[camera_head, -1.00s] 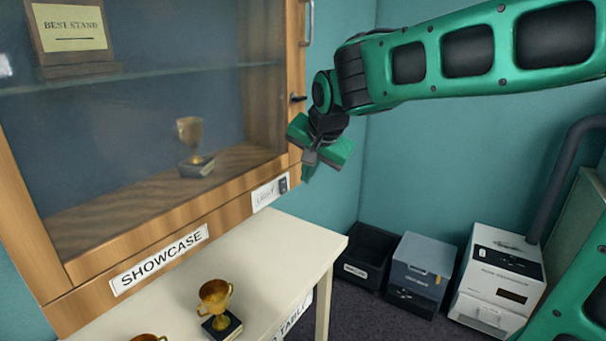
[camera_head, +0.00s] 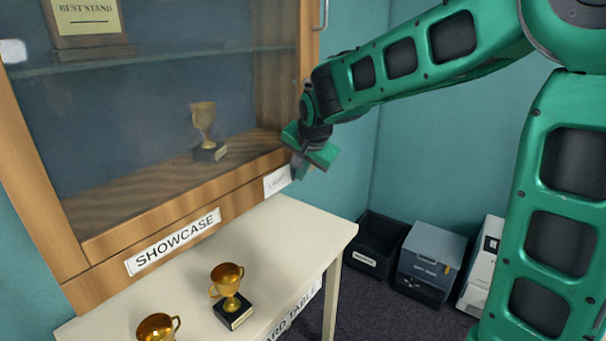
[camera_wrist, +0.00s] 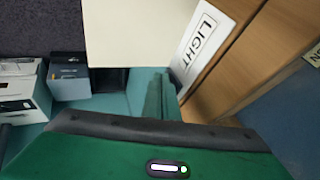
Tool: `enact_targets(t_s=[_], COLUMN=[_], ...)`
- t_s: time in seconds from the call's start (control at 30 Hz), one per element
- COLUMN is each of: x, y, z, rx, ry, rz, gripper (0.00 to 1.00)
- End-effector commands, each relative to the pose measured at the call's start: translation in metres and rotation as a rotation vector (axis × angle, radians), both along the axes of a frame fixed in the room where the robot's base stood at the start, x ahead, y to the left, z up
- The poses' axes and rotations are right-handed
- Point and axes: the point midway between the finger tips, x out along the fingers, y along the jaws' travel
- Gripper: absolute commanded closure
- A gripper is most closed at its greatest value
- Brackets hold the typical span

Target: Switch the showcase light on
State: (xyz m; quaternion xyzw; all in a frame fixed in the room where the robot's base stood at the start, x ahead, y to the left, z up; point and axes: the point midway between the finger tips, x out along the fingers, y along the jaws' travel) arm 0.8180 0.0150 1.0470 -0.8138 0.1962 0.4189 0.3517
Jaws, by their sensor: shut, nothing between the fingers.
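The wooden showcase (camera_head: 240,205) has a glass front and stands at the left of the head view. Its white LIGHT label (camera_head: 277,181) is on the lower right rail, and it also shows in the wrist view (camera_wrist: 203,40). The dark switch beside the label is hidden behind my gripper in the head view, and I cannot make it out in the wrist view. My gripper (camera_head: 298,172) is shut and empty, right at the label's right end. Its green fingers show in the wrist view (camera_wrist: 161,97). I cannot tell whether they touch the switch.
A cream award table (camera_head: 270,235) stands below the showcase, with two gold trophies, one of them here (camera_head: 230,285). Another trophy (camera_head: 205,130) is behind the glass. A black bin (camera_head: 372,245) and a grey box (camera_head: 430,255) are on the floor at right.

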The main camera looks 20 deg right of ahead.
Motion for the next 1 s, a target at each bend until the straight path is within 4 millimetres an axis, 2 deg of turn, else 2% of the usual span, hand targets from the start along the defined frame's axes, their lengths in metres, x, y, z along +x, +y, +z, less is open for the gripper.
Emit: enact_targets(t_s=[0.17,0.27,0.57,1.0], x=[0.000,0.001,0.001,0.001], y=[0.001,0.010,0.009,0.011], z=[0.000,-0.001,0.000,0.015], rx=[0.001,0.009,0.009,0.009], ry=[-0.001,-0.013,-0.013,-0.013], rz=[0.002,0.013,0.010,0.013], gripper=[1.00,1.00,1.00,1.00])
